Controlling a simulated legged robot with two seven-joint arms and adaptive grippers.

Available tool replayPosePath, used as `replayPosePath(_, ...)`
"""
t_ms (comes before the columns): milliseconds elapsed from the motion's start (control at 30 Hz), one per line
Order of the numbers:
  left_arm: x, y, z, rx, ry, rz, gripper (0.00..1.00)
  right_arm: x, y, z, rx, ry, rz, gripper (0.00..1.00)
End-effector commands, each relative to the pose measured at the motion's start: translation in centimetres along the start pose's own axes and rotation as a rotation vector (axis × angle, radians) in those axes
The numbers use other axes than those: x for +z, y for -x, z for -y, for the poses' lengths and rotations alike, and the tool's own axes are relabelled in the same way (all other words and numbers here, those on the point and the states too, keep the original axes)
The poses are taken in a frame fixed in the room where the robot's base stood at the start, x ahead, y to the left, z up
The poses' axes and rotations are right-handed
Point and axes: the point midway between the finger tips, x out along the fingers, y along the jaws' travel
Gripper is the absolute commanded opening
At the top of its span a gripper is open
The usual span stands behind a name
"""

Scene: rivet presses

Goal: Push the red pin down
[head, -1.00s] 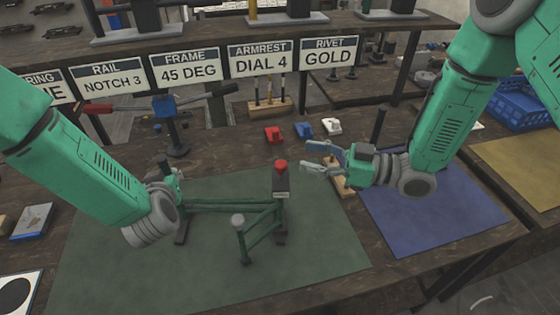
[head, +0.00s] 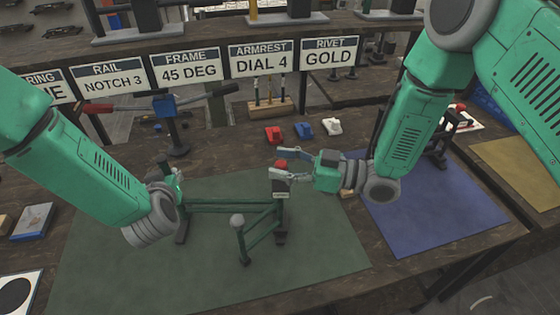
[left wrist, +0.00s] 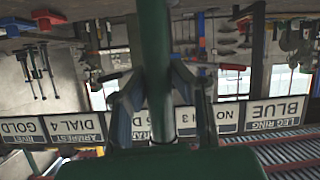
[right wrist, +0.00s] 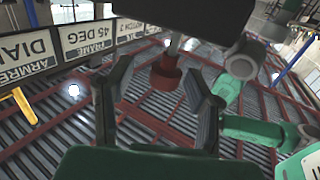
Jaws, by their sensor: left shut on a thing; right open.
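The red pin (head: 281,163) stands on the dark block (head: 281,187) at the right end of the green frame (head: 235,206), which stands on the green mat. My right gripper (head: 284,165) is open, with its fingers on either side of the red pin. In the right wrist view, the red pin (right wrist: 165,73) shows between the spread fingers, below the dark block (right wrist: 180,24); I see no clear contact. My left gripper (head: 172,183) is shut on the frame's left part; in the left wrist view, a green tube (left wrist: 155,65) is between its fingers.
Red (head: 274,135), blue (head: 303,130) and white (head: 332,127) small parts lie behind the frame. A stand with a red-handled lever (head: 165,106) is at the back left. The blue mat (head: 430,205) has free room in front.

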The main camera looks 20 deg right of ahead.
Motion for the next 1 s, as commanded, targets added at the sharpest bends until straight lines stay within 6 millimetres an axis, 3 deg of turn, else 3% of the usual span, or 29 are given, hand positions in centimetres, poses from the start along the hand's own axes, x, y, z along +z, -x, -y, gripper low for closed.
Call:
replayPosePath(300, -0.1, 0.0, -0.1, 0.001, 0.003, -0.002, 0.0, 0.0, -0.3, 0.0, 0.0, -0.001, 0.0, 0.46)
replayPosePath(333, -0.1, 0.0, -0.1, 0.001, 0.003, -0.002, 0.0, 0.0, -0.3, 0.0, 0.0, 0.0, 0.0, 0.42)
replayPosePath(433, -0.1, 0.0, -0.1, 0.001, 0.003, -0.002, 0.0, 0.0, -0.3, 0.0, 0.001, 0.0, 0.0, 0.07)
replayPosePath(467, -0.1, 0.0, -0.1, 0.001, 0.003, -0.002, 0.0, 0.0, -0.3, 0.0, 0.001, 0.0, 0.0, 0.0)
replayPosePath(1000, -0.1, -0.1, -0.1, 0.001, 0.003, -0.003, 0.0, 2.2, -0.3, -0.1, 0.002, 0.0, 0.005, 0.0)
